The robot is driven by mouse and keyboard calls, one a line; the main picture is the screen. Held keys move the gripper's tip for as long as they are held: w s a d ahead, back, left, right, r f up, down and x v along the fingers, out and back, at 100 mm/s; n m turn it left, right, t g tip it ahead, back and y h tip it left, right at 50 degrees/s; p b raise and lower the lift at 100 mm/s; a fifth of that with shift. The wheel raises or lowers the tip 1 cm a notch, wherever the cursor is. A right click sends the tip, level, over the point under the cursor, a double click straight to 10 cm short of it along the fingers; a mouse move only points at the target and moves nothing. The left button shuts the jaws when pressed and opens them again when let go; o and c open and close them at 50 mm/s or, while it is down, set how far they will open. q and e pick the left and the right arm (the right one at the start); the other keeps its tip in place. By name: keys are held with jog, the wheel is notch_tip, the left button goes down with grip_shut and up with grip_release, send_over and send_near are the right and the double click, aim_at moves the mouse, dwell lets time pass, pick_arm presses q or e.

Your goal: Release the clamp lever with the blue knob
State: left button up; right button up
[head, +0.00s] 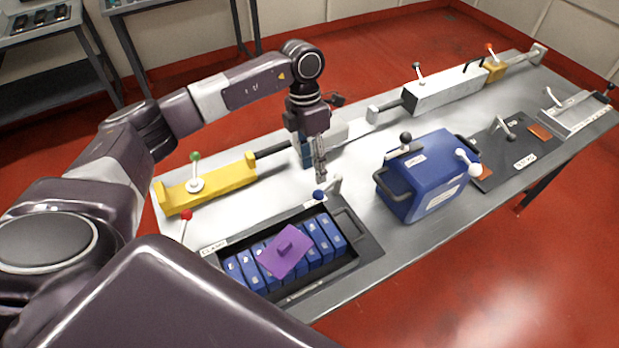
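The clamp lever's blue knob (319,195) is at the back right corner of a dark tray (370,246), beside a small grey upright bracket (336,184). The tray holds a row of blue battery cells (326,228), with a purple piece (285,252) lying across the middle ones. My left gripper (321,178) points down just above and behind the blue knob, with a visible gap between them. Its fingers look narrow from this side, so their opening cannot be told. Nothing shows between them. My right gripper is out of view.
A red-knobbed lever (187,215) stands at the tray's left corner. A yellow block with a green-knobbed lever (195,157) is behind it. A blue case (425,180) with black handles stands to the right. Bare tabletop (355,190) lies between tray and case.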

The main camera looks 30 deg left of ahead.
aim_at(318, 190)
pick_arm(q)
jog(key=f, duration=0.1)
jog(key=s+d+f+p, duration=0.1)
jog(key=d+f+p, duration=0.1)
jog(key=f, duration=0.1)
jog(key=shift+s+d+f, duration=0.1)
jog(key=shift+s, duration=0.05)
notch_tip(318, 190, down, 2)
jog(key=shift+f, duration=0.45)
jog(key=c, duration=0.9)
grip_shut()
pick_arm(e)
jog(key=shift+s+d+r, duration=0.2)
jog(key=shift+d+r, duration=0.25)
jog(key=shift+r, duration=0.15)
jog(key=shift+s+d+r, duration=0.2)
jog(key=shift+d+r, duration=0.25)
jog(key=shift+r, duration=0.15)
